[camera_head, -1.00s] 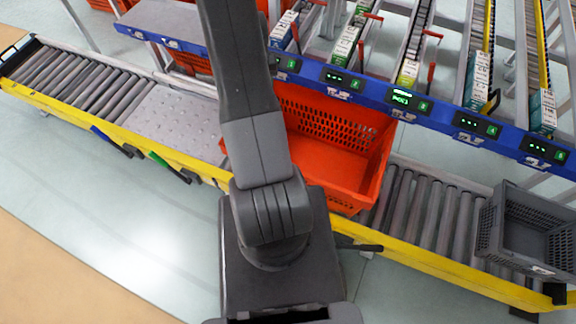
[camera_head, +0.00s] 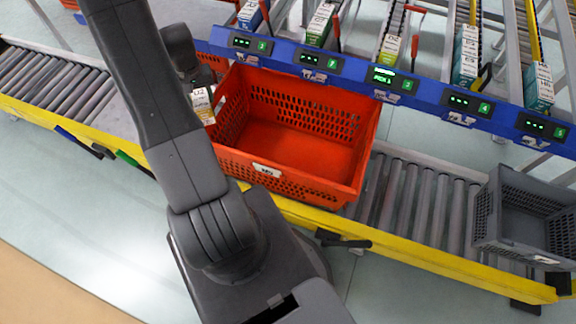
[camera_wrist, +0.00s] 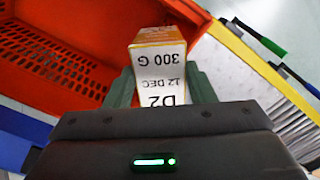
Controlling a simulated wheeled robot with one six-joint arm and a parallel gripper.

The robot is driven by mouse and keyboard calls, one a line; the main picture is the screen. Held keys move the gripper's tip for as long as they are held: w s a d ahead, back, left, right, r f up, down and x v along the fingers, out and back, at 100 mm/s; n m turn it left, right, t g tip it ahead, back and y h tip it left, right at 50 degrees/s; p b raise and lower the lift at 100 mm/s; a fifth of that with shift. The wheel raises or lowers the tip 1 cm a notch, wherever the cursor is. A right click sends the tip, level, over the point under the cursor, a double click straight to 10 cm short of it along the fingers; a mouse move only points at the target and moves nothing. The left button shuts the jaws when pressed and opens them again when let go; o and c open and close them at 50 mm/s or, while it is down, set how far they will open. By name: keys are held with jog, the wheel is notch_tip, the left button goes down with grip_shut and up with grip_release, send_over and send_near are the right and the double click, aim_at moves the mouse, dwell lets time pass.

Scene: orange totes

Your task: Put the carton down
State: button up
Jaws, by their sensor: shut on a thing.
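A small white and yellow carton (camera_wrist: 160,72), printed "300 G", "12 DEC" and "D2", sits between the green fingers of my gripper (camera_wrist: 162,88) in the wrist view. My gripper is shut on it. In the head view the carton (camera_head: 202,104) hangs at the left end of the orange tote (camera_head: 262,170), near its rim; my arm hides most of my gripper there. The tote stands on the conveyor and its visible floor is empty. It also shows at the upper left of the wrist view (camera_wrist: 50,68), beside the carton.
A grey crate (camera_head: 508,243) stands on the rollers (camera_head: 420,205) at the right. A blue rail (camera_head: 425,94) with lit displays runs behind the tote, with several cartons in lanes above it. Bare rollers lie between tote and crate.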

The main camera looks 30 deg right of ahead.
jog(key=s+d+f+m+b, duration=0.4)
jog(key=s+d+f+b, duration=0.2)
jog(key=d+f+b, duration=0.6)
jog(key=s+d+f+m+b, duration=0.3)
jog(key=s+d+f+b, duration=0.3)
jog(key=d+f+b, duration=0.6)
notch_tip(320, 180, down, 11)
jog(key=b, duration=0.3)
jog(key=shift+s+a+b, duration=0.2)
jog(key=shift+a+b, duration=0.15)
jog(key=shift+a, duration=0.05)
jog(key=shift+f+b, duration=0.35)
jog(key=o, duration=1.2)
jog(key=shift+r, duration=0.1)
notch_tip(320, 180, up, 13)
jog(key=p, duration=0.3)
jog(key=shift+w+d+p, duration=0.15)
jog(key=shift+p, duration=0.25)
